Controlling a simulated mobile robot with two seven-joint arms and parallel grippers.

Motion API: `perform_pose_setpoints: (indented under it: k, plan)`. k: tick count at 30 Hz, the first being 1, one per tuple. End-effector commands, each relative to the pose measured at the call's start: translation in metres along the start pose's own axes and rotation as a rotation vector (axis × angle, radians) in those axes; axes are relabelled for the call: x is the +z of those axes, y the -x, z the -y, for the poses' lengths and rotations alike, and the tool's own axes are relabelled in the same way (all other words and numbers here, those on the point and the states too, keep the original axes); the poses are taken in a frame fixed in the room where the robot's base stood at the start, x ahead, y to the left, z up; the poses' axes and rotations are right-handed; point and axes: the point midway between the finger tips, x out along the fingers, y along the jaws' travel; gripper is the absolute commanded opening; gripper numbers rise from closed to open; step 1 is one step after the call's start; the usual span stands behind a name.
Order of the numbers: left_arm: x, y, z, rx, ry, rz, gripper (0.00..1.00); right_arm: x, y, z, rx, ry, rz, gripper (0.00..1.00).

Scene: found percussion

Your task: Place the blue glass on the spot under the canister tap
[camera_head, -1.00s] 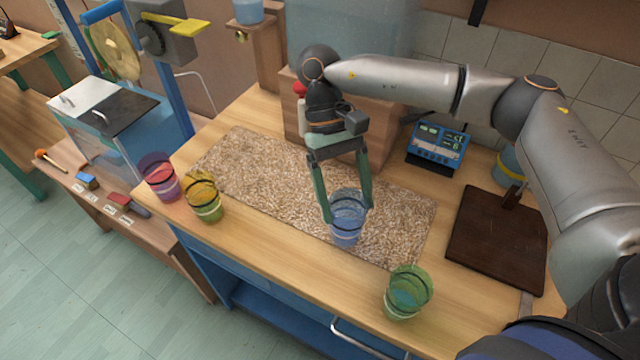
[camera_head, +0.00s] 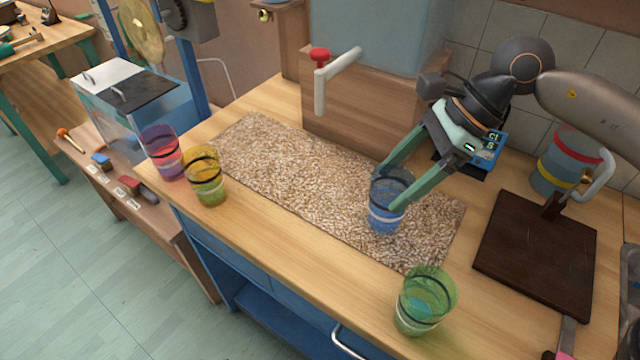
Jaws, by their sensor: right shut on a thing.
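The blue glass (camera_head: 386,203) stands upright at the right part of a speckled mat, near its front edge. My right gripper (camera_head: 388,195) is shut on the blue glass, one finger on each side of it, reaching in from the upper right. I cannot tell whether the glass touches the mat. The bluish canister (camera_head: 372,35) sits on the block. My left gripper is not in view.
A green glass (camera_head: 425,300) stands at the front right; yellow (camera_head: 205,176) and magenta (camera_head: 162,152) glasses stand at the left. A dark board (camera_head: 535,255) lies at the right, a striped mug (camera_head: 566,162) behind it. The mat (camera_head: 270,165) is clear left of the glass.

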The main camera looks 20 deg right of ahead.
Motion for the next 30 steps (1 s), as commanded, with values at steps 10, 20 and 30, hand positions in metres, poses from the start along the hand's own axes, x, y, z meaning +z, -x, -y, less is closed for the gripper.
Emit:
perform_pose_setpoints:
  k: [10,20,30]
  plan:
    - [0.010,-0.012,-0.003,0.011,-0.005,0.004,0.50,-0.002,0.009,-0.005,-0.169,-0.260,0.002,0.00]
    - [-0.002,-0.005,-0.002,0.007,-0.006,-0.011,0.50,0.022,-0.001,0.031,-0.178,-0.284,0.007,0.00]
    - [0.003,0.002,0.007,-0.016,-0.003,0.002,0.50,0.059,-0.026,0.094,-0.178,-0.284,0.003,0.00]
